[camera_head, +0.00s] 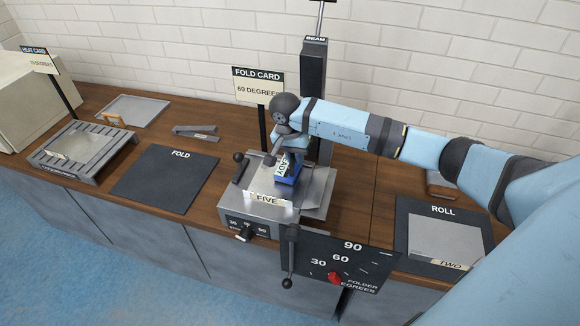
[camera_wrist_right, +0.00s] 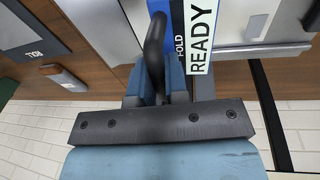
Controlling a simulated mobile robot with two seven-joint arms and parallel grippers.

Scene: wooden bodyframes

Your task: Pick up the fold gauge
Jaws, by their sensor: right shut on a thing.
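A small blue block with a white label reading FOLD READY (camera_head: 288,168) sits on the grey folder (camera_head: 315,190); it seems to be the fold gauge, though nothing names it so. It also shows at the top of the right wrist view (camera_wrist_right: 195,35). My right gripper (camera_head: 280,145) points down just above and beside the block. A small grey angled tool (camera_head: 195,132) lies on the bench at the left. My left gripper is out of view.
A plate marked FIVE (camera_head: 266,199) lies at the folder's front. The upright beam (camera_head: 313,75) and fold card (camera_head: 258,85) stand close behind my gripper. A dark FOLD mat (camera_head: 165,180) lies bare at left; the ROLL mat (camera_head: 403,225) holds plate TWO.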

